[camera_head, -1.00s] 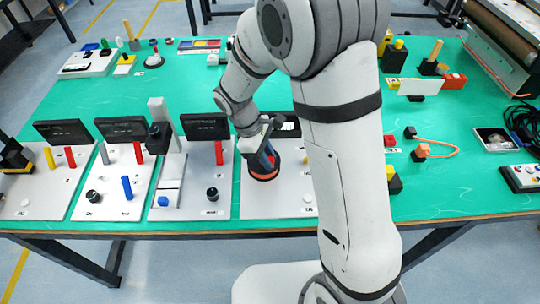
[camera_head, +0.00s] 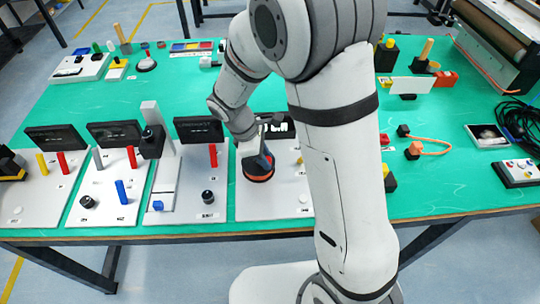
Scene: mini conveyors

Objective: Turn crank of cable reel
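The cable reel (camera_head: 258,174) is a low round black and orange piece on a light panel (camera_head: 281,203) at the front of the green table. My gripper (camera_head: 263,148) is at the end of my arm, just above the reel. A dark upright part stands between the reel and the gripper. I cannot tell whether it is the crank or a gripper finger, nor whether they touch. The fingers are too small and dark to show whether they are open or shut. My arm hides the right side of the panel.
Several light panels with coloured handles, knobs and black displays (camera_head: 199,129) stand left of the reel. A tall grey post (camera_head: 152,116) rises there. An orange cable loop (camera_head: 432,145) and black cables (camera_head: 520,122) lie to the right.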

